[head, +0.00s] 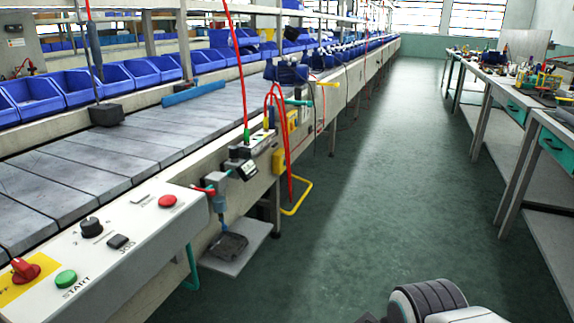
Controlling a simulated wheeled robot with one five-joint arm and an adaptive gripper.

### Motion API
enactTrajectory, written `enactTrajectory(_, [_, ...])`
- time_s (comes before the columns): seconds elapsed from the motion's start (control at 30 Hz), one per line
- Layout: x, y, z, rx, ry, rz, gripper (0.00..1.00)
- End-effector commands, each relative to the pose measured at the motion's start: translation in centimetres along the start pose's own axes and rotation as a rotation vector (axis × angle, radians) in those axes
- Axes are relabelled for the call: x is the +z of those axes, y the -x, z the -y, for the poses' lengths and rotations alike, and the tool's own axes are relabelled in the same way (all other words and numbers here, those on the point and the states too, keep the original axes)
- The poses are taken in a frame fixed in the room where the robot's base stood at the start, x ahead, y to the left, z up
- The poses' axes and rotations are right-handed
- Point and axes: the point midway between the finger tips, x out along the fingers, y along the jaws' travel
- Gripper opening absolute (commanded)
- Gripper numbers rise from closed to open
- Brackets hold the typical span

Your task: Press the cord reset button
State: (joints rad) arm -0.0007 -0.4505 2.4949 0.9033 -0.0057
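A light grey control panel (110,255) fills the lower left, along the near end of the conveyor line. It carries a red button (167,201), a small black button (118,241) by the word JOG, a black knob (91,227), a green START button (66,278) and a red rotary switch (25,269) on a yellow plate. No label naming a cord reset is readable, so I cannot tell which button it is. A red cord (237,70) hangs to a small switch box (255,148) beyond the panel. My gripper is not in view; only part of my arm shows at lower right.
The grey conveyor (110,155) runs away, lined with blue bins (70,85). A low shelf (238,255) and a yellow tube handle (300,200) jut into the aisle. Workbenches (505,95) stand at right. The green floor (390,180) between is clear.

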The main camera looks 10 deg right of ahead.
Motion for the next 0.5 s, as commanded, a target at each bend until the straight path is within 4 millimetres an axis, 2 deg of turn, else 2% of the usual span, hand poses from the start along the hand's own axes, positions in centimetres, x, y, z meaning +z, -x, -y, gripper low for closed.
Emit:
enactTrajectory(0.07, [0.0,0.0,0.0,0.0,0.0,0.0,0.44])
enactTrajectory(0.5, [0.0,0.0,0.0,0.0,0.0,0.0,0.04])
